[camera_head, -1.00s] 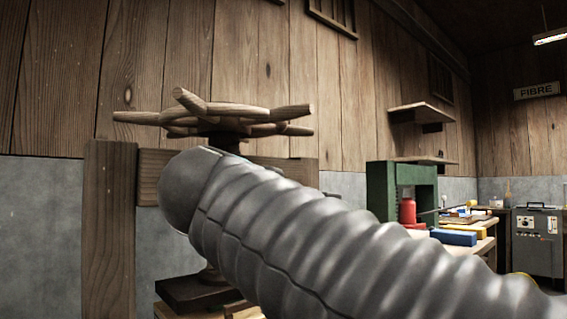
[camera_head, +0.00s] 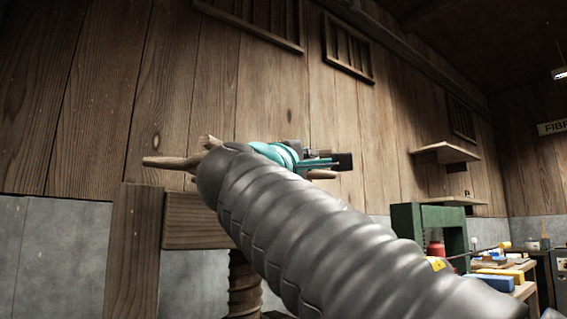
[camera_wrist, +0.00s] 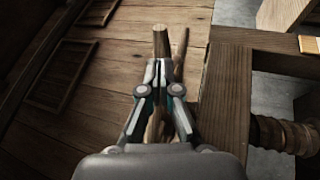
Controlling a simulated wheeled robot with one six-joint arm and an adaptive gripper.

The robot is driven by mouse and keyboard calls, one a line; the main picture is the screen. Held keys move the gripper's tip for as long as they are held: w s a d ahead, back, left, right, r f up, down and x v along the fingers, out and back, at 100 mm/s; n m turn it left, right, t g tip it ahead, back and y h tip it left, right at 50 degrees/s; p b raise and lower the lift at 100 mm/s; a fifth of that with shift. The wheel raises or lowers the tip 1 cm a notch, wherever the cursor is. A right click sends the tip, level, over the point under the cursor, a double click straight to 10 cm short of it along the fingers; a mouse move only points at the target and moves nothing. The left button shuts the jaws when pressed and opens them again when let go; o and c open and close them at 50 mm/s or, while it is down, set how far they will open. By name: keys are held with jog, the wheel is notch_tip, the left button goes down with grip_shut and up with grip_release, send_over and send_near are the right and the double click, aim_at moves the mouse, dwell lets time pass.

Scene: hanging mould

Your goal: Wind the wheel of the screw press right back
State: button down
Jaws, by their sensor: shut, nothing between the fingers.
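The wooden spoked wheel (camera_head: 166,162) of the screw press is largely hidden behind my arm in the head view. Spoke ends show at left and right. Below it are the press frame's wooden post (camera_head: 135,240) and the threaded screw (camera_head: 244,285), also seen in the wrist view (camera_wrist: 285,135). My gripper (camera_head: 342,161) is at wheel height, by the wheel's right side. In the wrist view my gripper (camera_wrist: 158,70) is shut and empty, its tips close to two wooden spokes (camera_wrist: 160,42). I cannot tell whether they touch.
A wooden frame beam (camera_wrist: 226,95) runs close to the right of my gripper in the wrist view. A plank wall stands behind. At the right are a green press (camera_head: 430,222), a red container (camera_head: 436,249) and a bench (camera_head: 525,290) with small items.

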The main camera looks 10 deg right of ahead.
aim_at(326, 154)
jog(key=p+x, duration=0.1)
jog(key=x, duration=0.6)
jog(key=shift+w, duration=0.1)
